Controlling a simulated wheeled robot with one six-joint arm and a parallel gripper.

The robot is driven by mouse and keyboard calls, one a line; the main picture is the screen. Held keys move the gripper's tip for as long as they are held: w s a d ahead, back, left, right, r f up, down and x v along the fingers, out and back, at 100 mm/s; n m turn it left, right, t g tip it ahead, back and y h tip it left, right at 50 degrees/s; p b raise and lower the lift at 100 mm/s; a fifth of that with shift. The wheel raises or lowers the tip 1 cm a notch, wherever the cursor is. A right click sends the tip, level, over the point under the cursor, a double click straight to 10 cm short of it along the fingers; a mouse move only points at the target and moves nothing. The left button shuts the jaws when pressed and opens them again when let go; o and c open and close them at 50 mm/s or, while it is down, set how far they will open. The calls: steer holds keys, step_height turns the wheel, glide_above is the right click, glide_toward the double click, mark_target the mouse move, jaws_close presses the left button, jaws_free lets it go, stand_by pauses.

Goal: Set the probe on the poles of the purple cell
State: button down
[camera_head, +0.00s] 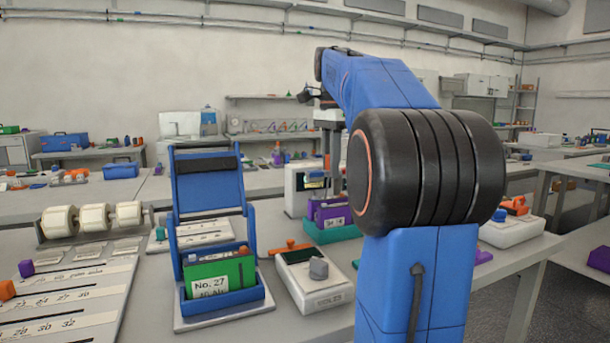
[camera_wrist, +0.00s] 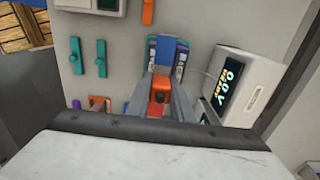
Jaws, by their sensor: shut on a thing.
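The purple cell (camera_head: 329,215) stands upright in a teal holder (camera_head: 333,234) in the head view, partly hidden by my arm. My gripper (camera_wrist: 165,92) is shut on an orange probe (camera_wrist: 158,98) in the wrist view. The purple cell (camera_wrist: 153,56) shows there only at its edges, with a blue part between them just beyond my fingers. I cannot tell whether the probe touches the poles. A white meter (camera_wrist: 235,85) with a lit display stands to the right in that view.
A blue stand (camera_head: 210,190) holds a green cell labelled No. 27 (camera_head: 215,277). A white device (camera_head: 318,291) with a grey knob-like piece lies right of it. White rollers (camera_head: 92,219) and a numbered board (camera_head: 70,305) are at the left.

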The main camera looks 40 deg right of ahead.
steer(key=shift+s+d+f, duration=0.2)
steer(key=shift+s+f, duration=0.15)
steer(key=shift+f, duration=0.4)
steer(key=shift+s+d+f, duration=0.2)
steer(key=shift+s+f, duration=0.15)
steer(key=shift+f, duration=0.45)
steer(key=shift+s+d+f, duration=0.2)
steer(key=shift+s+f, duration=0.15)
steer(key=shift+f, duration=0.4)
steer(key=shift+f, duration=0.7)
stand_by(0.8)
stand_by(0.5)
step_height(320, 180, up, 7)
stand_by(0.9)
stand_by(1.4)
